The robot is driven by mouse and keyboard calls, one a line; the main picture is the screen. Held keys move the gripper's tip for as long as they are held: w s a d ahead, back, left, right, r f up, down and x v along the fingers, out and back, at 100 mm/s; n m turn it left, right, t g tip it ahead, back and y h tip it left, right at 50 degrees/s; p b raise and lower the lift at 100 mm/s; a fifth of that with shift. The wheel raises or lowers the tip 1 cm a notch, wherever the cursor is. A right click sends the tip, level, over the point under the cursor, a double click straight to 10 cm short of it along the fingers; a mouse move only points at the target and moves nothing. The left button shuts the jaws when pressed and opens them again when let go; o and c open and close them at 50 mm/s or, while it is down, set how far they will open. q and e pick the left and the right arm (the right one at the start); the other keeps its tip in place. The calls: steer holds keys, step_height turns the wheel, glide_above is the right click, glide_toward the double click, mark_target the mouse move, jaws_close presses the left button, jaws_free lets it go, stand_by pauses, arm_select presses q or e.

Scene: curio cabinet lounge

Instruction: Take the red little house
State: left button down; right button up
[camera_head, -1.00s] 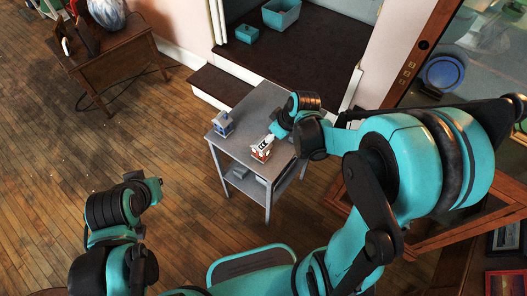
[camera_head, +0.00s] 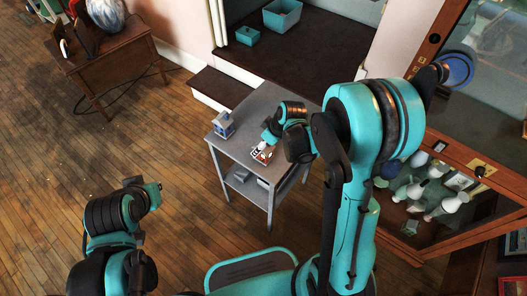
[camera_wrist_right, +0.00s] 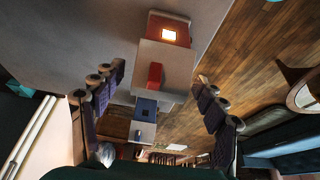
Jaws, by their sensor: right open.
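The red little house (camera_head: 263,154) stands near the front right edge of the grey side table (camera_head: 262,101). Its pale roof partly shows and my right gripper (camera_head: 266,143) covers part of it. In the right wrist view the red house (camera_wrist_right: 155,75) has a lit window and lies ahead between the spread fingers of my right gripper (camera_wrist_right: 160,80). Gaps show on both sides; I cannot tell how deep it sits between them. My left gripper (camera_head: 157,190) hangs over the floor at left, away from the table; its jaws are unclear.
A blue little house (camera_head: 224,125) stands at the table's left edge, also seen beyond the red one (camera_wrist_right: 145,108). A glass cabinet with pale figurines (camera_head: 430,190) is at right. A wooden desk (camera_head: 112,58) stands upper left.

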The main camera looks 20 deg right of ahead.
steer(key=c, duration=1.4)
steer(key=shift+r, duration=0.1)
step_height(320, 180, up, 4)
steer(key=shift+r+p, duration=0.1)
steer(key=shift+p, duration=1.1)
steer(key=d+r+p, duration=0.1)
steer(key=d+r, duration=0.1)
steer(key=d, duration=0.2)
steer(key=d+r+p, duration=0.1)
steer(key=d+r, duration=0.1)
steer(key=d, duration=0.1)
steer(key=s+d+r+p, duration=0.1)
steer(key=d+r, duration=0.1)
steer(key=d, duration=0.2)
steer(key=shift+s+d+r+p, duration=0.1)
steer(key=shift+d+r+p, duration=0.2)
steer(key=shift+d+r, duration=0.05)
